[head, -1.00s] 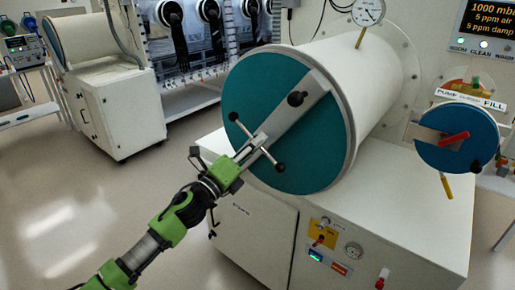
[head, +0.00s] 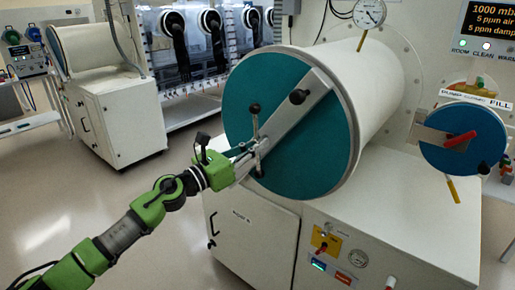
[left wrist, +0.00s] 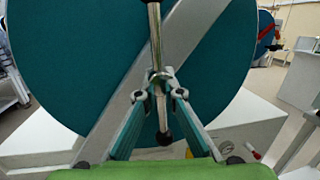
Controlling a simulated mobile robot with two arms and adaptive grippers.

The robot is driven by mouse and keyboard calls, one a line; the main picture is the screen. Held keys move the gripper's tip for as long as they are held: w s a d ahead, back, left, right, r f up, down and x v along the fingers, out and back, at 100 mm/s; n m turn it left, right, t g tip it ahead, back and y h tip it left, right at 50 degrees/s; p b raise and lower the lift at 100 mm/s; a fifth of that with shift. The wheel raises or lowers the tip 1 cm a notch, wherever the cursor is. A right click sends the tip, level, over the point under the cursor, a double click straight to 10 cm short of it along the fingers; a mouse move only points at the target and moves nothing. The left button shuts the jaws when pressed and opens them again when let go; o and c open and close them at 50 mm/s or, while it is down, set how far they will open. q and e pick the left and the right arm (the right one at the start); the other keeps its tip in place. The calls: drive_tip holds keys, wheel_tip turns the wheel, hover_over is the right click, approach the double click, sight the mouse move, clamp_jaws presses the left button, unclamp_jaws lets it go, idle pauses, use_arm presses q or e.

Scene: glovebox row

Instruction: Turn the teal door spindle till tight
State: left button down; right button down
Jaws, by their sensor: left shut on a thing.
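The teal round door (head: 295,80) closes the front end of the large white cylinder, with a grey strap running diagonally across it. The spindle's crossbar (head: 255,126), metal with dark ball ends, stands nearly upright in front of the strap's lower part. My left gripper (head: 254,157) comes in from the lower left and is shut on the bar's lower part. In the left wrist view the bar (left wrist: 155,40) runs down between the two fingertips (left wrist: 160,90), with its lower ball (left wrist: 164,138) showing below them. The spindle's hub is partly hidden. My right gripper is not in view.
A black knob (head: 298,97) sits at the strap's upper part. A smaller blue door (head: 462,140) with a red handle is at the right. Below is a white cabinet (head: 400,235) with a valve panel. A gauge (head: 369,13) stands above the cylinder. Open floor lies at left.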

use_arm(q)
drive_tip(key=m+g, duration=0.1)
drive_tip(key=m, duration=0.5)
drive_tip(key=shift+a+m+y+b, duration=0.1)
drive_tip(key=shift+m+y+b, duration=0.2)
drive_tip(key=shift+m, duration=0.1)
drive_tip(key=shift+w+f, duration=0.1)
idle(0.3)
drive_tip(key=c, duration=2.2)
unclamp_jaws()
drive_tip(key=shift+o, duration=0.2)
drive_tip(key=v, duration=1.2)
drive_tip(key=shift+a, duration=0.1)
